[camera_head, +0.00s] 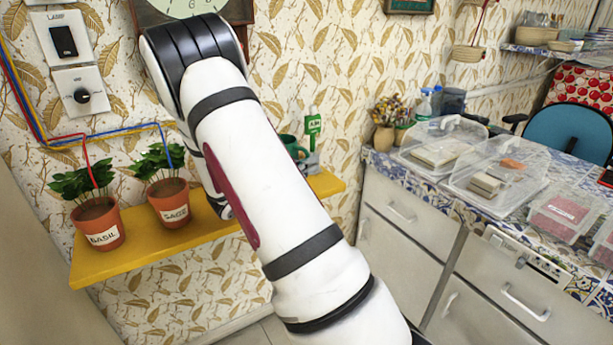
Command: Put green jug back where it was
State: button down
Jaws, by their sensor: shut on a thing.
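A dark green jug (292,146) shows in part just right of my arm, above the right part of the yellow shelf (150,252). My arm hides its left side and its base, so I cannot tell whether it rests on the shelf. My white arm crosses the middle of the view and bends down behind itself near the shelf. My gripper is hidden behind the arm, so its hold on anything does not show.
Potted basil (97,224) and sage (169,200) stand on the shelf's left half. A green tag (313,125) and a small grey object (309,163) are by the jug. A tiled counter (385,165) with clear covers (497,186) is at right.

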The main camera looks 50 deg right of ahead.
jog(key=shift+w+f+b, duration=0.15)
jog(key=shift+f+b, duration=0.25)
jog(key=shift+f, duration=1.35)
jog(key=shift+f, duration=0.15)
jog(key=c, duration=1.7)
grip_release()
